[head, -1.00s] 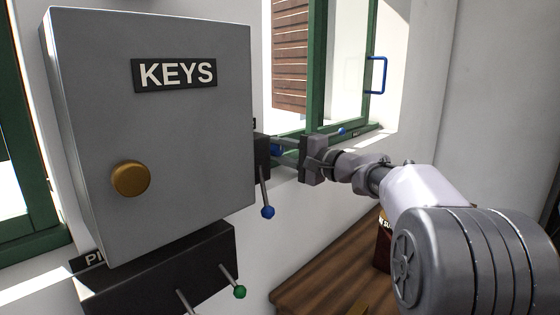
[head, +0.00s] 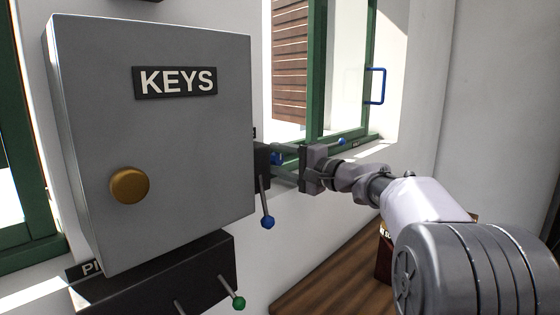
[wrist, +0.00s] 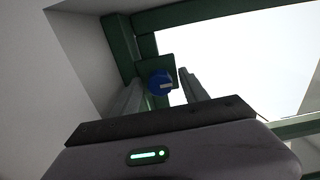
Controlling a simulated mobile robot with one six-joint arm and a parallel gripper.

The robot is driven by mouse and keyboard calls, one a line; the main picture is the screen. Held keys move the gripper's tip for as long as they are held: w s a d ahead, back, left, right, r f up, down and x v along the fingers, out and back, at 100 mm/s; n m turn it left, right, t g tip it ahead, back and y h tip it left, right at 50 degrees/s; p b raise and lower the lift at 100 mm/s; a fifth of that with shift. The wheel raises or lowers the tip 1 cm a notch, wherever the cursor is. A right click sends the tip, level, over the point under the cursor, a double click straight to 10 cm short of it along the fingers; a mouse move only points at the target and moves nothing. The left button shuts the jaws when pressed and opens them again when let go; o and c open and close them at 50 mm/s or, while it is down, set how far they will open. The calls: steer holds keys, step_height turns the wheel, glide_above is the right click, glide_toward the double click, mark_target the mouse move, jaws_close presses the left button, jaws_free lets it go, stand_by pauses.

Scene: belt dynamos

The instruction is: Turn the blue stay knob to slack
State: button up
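The blue knob (wrist: 158,84) shows in the wrist view on a green plate at the window frame, with a pale mark toward its right side. My gripper (wrist: 160,84) is open, with one finger on each side of the knob and a gap visible between them. In the head view the blue knob (head: 277,158) shows beside the dark block, between my gripper's fingers (head: 284,162). The cabinet side partly hides the fingertips. I cannot tell whether a finger touches the knob. No slack label is readable.
A grey KEYS cabinet (head: 200,140) with a brass knob stands close left of my gripper. A blue-tipped lever (head: 267,222) hangs below it, and a green-tipped lever (head: 238,303) lower down. A blue window handle (head: 377,86) is at right. A wooden surface (head: 330,275) lies below.

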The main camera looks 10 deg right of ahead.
steer(key=p+v, duration=0.2)
steer(key=v, duration=1.5)
steer(key=shift+s, duration=0.2)
steer(key=shift+d, duration=0.15)
